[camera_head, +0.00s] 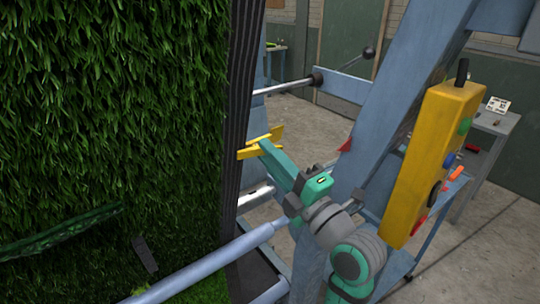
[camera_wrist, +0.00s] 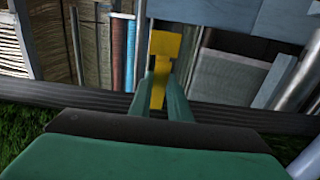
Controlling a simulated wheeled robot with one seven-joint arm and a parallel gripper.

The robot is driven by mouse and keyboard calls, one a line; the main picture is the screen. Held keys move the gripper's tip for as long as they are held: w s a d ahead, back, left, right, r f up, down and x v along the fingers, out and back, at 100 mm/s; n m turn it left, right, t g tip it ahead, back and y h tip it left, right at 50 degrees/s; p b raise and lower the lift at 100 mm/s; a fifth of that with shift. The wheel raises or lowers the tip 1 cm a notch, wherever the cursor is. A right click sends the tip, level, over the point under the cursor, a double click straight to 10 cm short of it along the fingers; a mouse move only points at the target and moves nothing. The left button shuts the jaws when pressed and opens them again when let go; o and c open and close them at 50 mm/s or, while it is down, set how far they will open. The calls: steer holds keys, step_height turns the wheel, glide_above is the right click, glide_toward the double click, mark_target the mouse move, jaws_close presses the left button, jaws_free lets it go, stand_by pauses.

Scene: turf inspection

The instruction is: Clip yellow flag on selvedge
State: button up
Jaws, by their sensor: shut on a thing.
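The yellow flag (camera_head: 250,152) is a small clip-like piece held at the tip of my gripper (camera_head: 264,147). In the wrist view the flag (camera_wrist: 164,48) sits between the two green fingers (camera_wrist: 166,92), which are shut on it. The selvedge (camera_head: 236,110) is the dark ribbed strip down the right edge of the hanging green turf (camera_head: 110,100). In the wrist view the selvedge (camera_wrist: 255,122) runs across beneath the fingers. The flag's left tip is at the selvedge's right edge in the head view; I cannot tell whether they touch.
A blue frame post (camera_head: 400,90) and a yellow control box (camera_head: 432,160) with coloured buttons stand right of my arm. Metal bars (camera_head: 285,87) cross near the turf edge. A pale roller (camera_head: 210,262) lies below. A side table (camera_head: 490,122) stands at the far right.

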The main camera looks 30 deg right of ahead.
steer(key=shift+s+a, duration=0.15)
steer(key=shift+a, duration=0.65)
stand_by(0.9)
steer(key=o, duration=0.9)
steer(key=v, duration=1)
steer(key=shift+s+d, duration=0.15)
steer(key=shift+s, duration=0.25)
steer(key=shift+f, duration=0.1)
